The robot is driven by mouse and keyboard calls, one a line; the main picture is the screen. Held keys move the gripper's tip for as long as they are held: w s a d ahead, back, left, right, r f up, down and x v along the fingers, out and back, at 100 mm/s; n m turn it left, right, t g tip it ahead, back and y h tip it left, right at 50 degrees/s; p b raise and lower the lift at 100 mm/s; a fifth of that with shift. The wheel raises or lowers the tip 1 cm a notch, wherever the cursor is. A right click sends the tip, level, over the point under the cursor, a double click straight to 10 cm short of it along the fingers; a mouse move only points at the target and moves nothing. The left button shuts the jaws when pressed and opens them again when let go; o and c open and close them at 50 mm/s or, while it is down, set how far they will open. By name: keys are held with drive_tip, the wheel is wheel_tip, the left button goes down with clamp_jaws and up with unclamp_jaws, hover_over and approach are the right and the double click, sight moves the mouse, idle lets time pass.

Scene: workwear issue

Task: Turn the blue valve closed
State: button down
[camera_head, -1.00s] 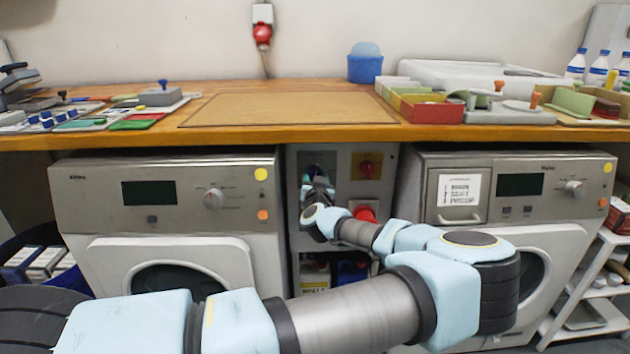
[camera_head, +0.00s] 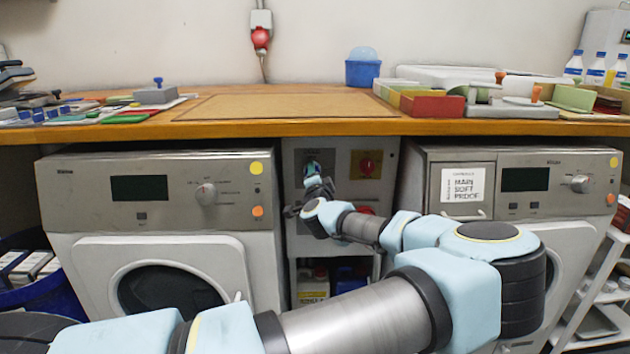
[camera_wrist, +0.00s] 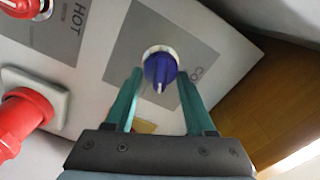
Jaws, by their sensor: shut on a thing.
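The blue valve (camera_wrist: 160,68) is a round knob on a grey plate of the white panel, with part of a label, "CO", beside it. In the wrist view it sits between the tips of my gripper's two teal fingers (camera_wrist: 158,84), with its ridge pointing down toward my palm. My gripper is shut on the knob. In the head view my gripper (camera_head: 312,172) is at the panel's upper left, and its fingers and wrist largely hide the valve.
A red knob (camera_head: 366,167) on a plate labelled HOT in the wrist view is beside the blue one. A red connector (camera_wrist: 20,112) sticks out below it. Washing machines (camera_head: 155,190) (camera_head: 525,185) flank the panel, and the wooden worktop (camera_head: 280,128) overhangs it.

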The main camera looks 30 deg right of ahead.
drive_tip(key=m+b, duration=0.1)
drive_tip(key=m, duration=0.3)
drive_tip(key=shift+d+f+m+b, duration=0.1)
drive_tip(key=shift+f+m+b, duration=0.1)
drive_tip(key=shift+m+b, duration=0.15)
idle(0.4)
drive_tip(key=shift+c, duration=1.3)
unclamp_jaws()
drive_tip(key=v, duration=1.1)
